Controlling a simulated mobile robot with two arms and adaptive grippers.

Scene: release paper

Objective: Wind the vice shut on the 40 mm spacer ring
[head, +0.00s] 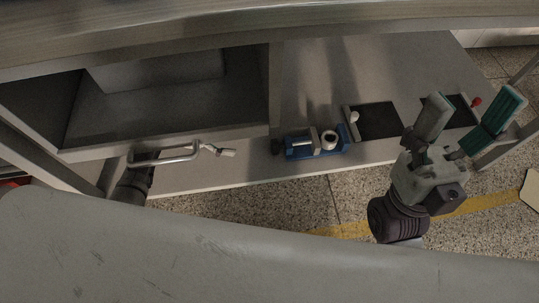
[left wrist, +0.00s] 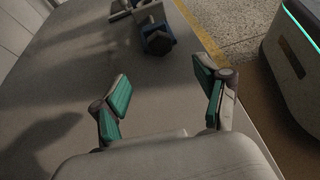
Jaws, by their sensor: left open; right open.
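The blue vice (head: 300,153) stands on the bench, its dark knob (head: 277,147) at its left end. The pale spacer ring (head: 328,140) sits at the vice's right part, beside a grey jaw (head: 315,137); I cannot tell whether the jaws touch it. In the left wrist view the dark knob (left wrist: 158,44) is nearest, with the vice partly cut off at the top. My left gripper (left wrist: 166,88) is open and empty, short of the knob; in the head view it (head: 222,151) shows indistinctly left of the vice. My right gripper (head: 468,116) is open and empty, right of the vice.
An open grey shelf box (head: 165,143) stands at the left of the bench. Two black pads (head: 380,121) lie right of the vice, with a white knob (head: 354,117) and a red knob (head: 476,102) by them. Bench behind the vice is clear.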

